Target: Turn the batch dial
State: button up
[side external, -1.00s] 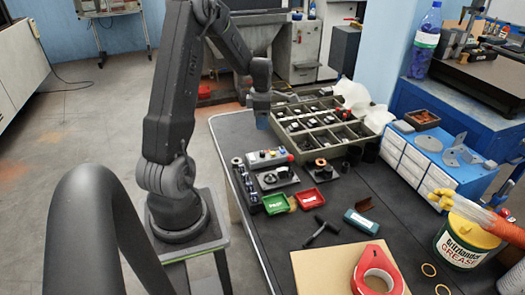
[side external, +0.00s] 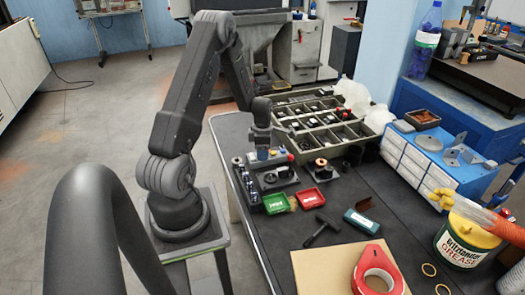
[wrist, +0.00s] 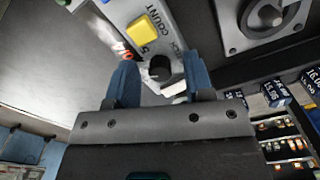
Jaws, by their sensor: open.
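A grey control box (wrist: 120,12) with a yellow button (wrist: 142,30), a COUNT label and a black round knob (wrist: 160,68) shows in the wrist view. The knob looks like the dial; its own label is mostly out of sight. My gripper (wrist: 158,78) is open, with one blue finger on each side of the knob in this view. I cannot tell whether the fingers touch it or how far above it they are. In the side view, my gripper (side external: 263,146) points down over the box, hiding much of it.
A plate with a round black fitting (wrist: 262,15) lies beside the box. A divided crate (side external: 335,146) stands behind. A green tray (side external: 276,204), a red tray (side external: 312,198) and a black hammer (side external: 322,230) lie in front. The dark table is clear at front left.

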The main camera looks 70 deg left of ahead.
grip_shut()
jog(key=shift+m, duration=1.6)
